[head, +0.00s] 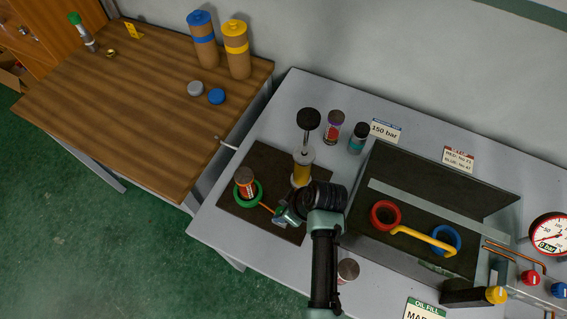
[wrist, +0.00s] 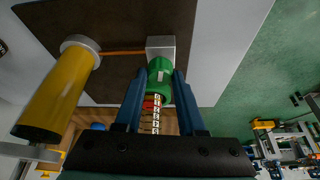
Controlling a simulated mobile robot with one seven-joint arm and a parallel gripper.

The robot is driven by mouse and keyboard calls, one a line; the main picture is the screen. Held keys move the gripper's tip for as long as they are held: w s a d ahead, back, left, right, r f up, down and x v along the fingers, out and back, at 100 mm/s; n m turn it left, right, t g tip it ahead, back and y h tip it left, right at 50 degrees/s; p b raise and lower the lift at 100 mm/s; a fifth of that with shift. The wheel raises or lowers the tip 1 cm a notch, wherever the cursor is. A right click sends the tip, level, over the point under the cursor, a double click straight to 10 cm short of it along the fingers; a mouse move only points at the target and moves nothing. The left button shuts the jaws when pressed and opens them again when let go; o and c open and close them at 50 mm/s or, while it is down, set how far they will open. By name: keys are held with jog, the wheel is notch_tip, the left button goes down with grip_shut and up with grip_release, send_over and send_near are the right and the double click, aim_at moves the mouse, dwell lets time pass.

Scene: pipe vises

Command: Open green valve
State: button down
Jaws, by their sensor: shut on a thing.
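The green valve (wrist: 160,82) is a round green knob on a grey block (wrist: 161,46) in the wrist view. A thin copper pipe (wrist: 122,53) runs from the block to the base of a yellow cylinder (wrist: 58,92). My gripper (wrist: 159,90) is shut on the green valve, with one blue finger on each side. In the head view my gripper (head: 287,215) is at the dark base plate (head: 240,218), in front of the yellow cylinder (head: 302,170). There my gripper hides most of the valve, and its turn angle cannot be told.
A can in a green ring (head: 257,200) stands just left of my gripper. A black-knobbed rod (head: 308,120) rises from the yellow cylinder. Right are red (head: 376,222) and blue (head: 456,246) rings with a yellow handle (head: 412,236). A gauge (head: 549,233) stands far right.

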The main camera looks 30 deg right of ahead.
dwell(0.4)
jog(key=c, duration=0.5)
grip_release()
jog(key=b+v, duration=0.1)
jog(key=v, duration=1.2)
jog(key=shift+w+d, duration=0.1)
jog(key=shift+w, duration=0.05)
